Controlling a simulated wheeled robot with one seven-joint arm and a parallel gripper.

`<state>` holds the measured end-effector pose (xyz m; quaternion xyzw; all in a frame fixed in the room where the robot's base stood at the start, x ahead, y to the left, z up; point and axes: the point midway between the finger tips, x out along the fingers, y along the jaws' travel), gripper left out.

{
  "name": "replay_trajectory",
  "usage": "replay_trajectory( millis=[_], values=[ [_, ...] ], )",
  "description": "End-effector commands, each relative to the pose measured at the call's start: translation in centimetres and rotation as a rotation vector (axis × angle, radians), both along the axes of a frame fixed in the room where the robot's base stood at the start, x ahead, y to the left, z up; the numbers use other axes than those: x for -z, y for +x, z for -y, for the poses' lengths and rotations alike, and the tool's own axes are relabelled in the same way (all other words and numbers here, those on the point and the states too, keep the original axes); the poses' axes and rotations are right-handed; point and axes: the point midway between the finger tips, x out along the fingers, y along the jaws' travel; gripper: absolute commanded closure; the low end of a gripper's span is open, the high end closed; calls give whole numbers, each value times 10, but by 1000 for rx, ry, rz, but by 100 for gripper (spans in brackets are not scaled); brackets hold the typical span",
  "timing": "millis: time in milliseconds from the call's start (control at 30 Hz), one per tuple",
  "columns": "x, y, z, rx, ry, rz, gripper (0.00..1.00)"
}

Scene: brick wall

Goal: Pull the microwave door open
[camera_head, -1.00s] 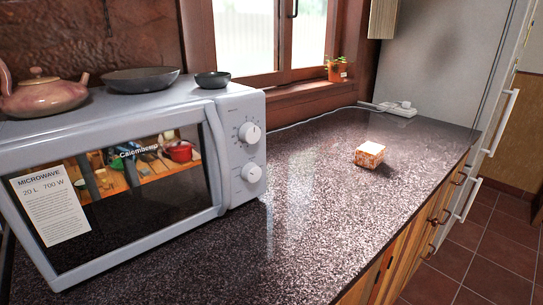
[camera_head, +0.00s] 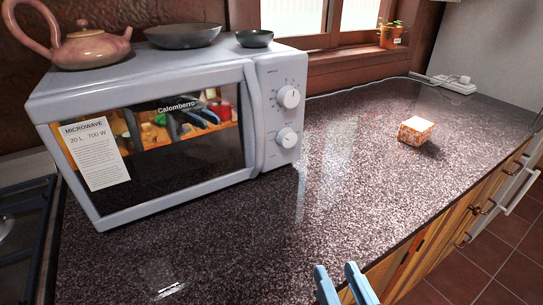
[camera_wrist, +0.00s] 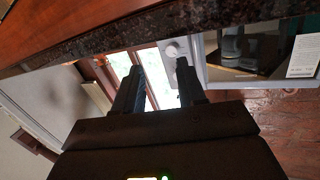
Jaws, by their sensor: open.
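The white microwave (camera_head: 275,72) stands on the dark speckled counter at the left of the head view. Its door (camera_head: 190,150) looks shut, with a dark reflective window and a paper label. The pale upright handle (camera_head: 254,115) is on the door's right edge, beside the two knobs. My gripper (camera_head: 338,272) shows at the bottom edge of the head view, in front of the counter and well apart from the handle. Its two blue fingers are apart with nothing between them. The wrist view, which is upside down, shows the fingers (camera_wrist: 158,80) and the microwave (camera_wrist: 218,75) beyond them.
A teapot (camera_head: 92,47), a dark pan (camera_head: 183,36) and a small bowl (camera_head: 254,38) sit on the microwave. A small patterned box (camera_head: 416,131) lies on the counter (camera_head: 350,190) to the right. A stove (camera_head: 25,225) is at left. The counter before the microwave is clear.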

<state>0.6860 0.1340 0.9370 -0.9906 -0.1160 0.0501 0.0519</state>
Motion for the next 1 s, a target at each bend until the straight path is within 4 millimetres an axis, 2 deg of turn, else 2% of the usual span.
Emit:
replay_trajectory(
  millis=[33,200,300,500,633,767,1000],
  values=[
    [-12,17,-10,-19,-2,21,60],
    [-49,64,-42,-79,-26,62,60],
    [-71,86,-58,-110,-47,84,60],
    [-108,116,-83,-152,-88,117,60],
    [-121,124,-91,-165,-104,126,60],
    [-124,131,-95,-168,-111,128,60],
    [-125,162,-108,-168,-112,129,60]
  ],
)
